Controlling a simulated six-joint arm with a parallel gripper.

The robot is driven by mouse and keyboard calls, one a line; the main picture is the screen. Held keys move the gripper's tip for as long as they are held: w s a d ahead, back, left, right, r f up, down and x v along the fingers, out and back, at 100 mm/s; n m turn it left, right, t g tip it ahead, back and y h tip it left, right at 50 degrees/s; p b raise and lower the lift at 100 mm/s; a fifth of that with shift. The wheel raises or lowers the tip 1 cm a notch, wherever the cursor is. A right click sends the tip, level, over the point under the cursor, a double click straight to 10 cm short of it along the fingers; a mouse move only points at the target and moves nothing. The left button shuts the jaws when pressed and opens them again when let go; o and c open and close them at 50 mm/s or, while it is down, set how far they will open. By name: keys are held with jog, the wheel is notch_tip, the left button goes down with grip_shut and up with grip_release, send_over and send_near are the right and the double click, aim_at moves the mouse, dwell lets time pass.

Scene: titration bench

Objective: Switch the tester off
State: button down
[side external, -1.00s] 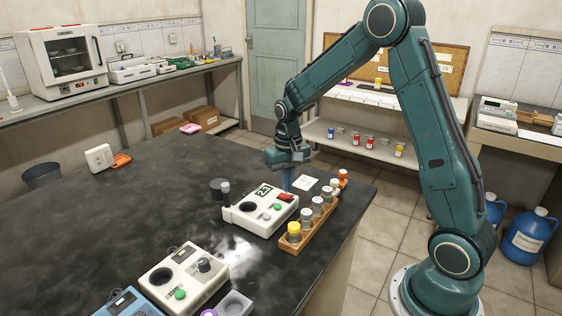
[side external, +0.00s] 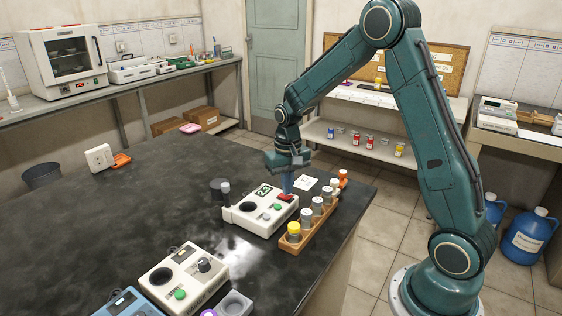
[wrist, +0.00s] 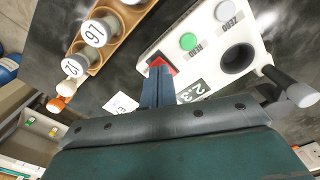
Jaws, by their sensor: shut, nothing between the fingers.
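The tester (side external: 245,218) is a white box on the dark bench, with a green-tinted display (wrist: 194,92) showing digits that begin with 2. It has a round dark well (wrist: 237,58), a green button (wrist: 188,41) and a grey button marked ZERO (wrist: 228,11). A red switch (wrist: 161,60) sits at its edge near the display. My gripper (wrist: 158,74) is shut and empty, pointing down, its blue fingertips at the red switch and partly hiding it. I cannot tell whether they touch. In the side view my gripper (side external: 287,190) is over the tester's back right end.
A wooden rack (side external: 298,240) of capped vials stands close to the tester's right. A dark cap (side external: 217,187) stands behind it on the left. A second white device (side external: 183,277) is in front. A white card (side external: 306,183) lies behind.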

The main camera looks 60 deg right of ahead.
aim_at(287, 197)
jog(key=shift+f, duration=0.45)
dwell(0.4)
jog(key=shift+r, duration=3.5)
jog(key=shift+r, duration=0.1)
jog(key=s+a+r+n+t, duration=0.3)
jog(key=s+a+r, duration=0.5)
jog(key=s+r, duration=0.25)
jog(key=s+a+r+n+t, duration=0.2)
jog(key=s+a+n, duration=0.1)
jog(key=s, duration=0.9)
jog(key=shift+s+a+t, duration=0.3)
jog(key=shift+s+a, duration=0.1)
jog(key=shift+a, duration=0.1)
